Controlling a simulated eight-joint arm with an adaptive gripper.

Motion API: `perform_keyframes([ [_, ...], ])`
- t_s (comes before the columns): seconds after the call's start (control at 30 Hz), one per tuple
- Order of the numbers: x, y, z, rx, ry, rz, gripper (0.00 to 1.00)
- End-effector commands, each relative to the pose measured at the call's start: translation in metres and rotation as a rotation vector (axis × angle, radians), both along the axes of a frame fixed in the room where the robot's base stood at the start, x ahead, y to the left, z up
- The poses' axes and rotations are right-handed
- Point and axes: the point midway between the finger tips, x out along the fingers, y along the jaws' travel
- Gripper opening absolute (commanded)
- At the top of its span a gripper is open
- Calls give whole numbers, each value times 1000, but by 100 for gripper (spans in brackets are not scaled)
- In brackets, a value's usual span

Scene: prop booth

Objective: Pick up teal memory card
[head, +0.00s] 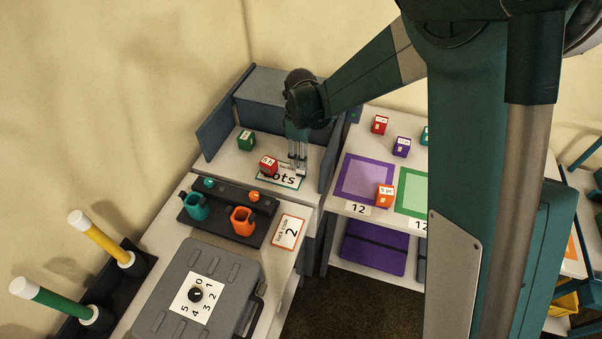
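A white card with a teal border and large letters ending in "ots" (281,181) lies flat on the light surface inside the grey booth. My gripper (298,171) points down over the right part of this card and hides some of it. Its fingers look close together; I cannot tell whether they are open or shut, or whether they touch the card. A teal block (425,135) shows on the right table, partly hidden behind my arm. I cannot tell for sure which teal thing is the memory card.
A red block (268,164) stands by the card's left part, and a green block (246,140) is behind it. Booth walls (216,128) rise around. In front are a dark holder with a teal cup (196,207) and an orange cup (242,221), and a grey case (230,275).

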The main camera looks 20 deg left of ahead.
Motion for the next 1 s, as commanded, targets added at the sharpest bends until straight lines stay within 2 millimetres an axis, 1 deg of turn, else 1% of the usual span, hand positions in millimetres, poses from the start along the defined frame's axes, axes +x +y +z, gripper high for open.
perform_keyframes([
  [0.23,0,0,-19,0,0,0,26],
  [0.6,0,0,-22,0,0,0,26],
  [0.73,1,0,-26,0,0,0,26],
  [0.87,1,0,-37,0,0,0,26],
  [1.0,3,0,-52,0,0,0,26],
])
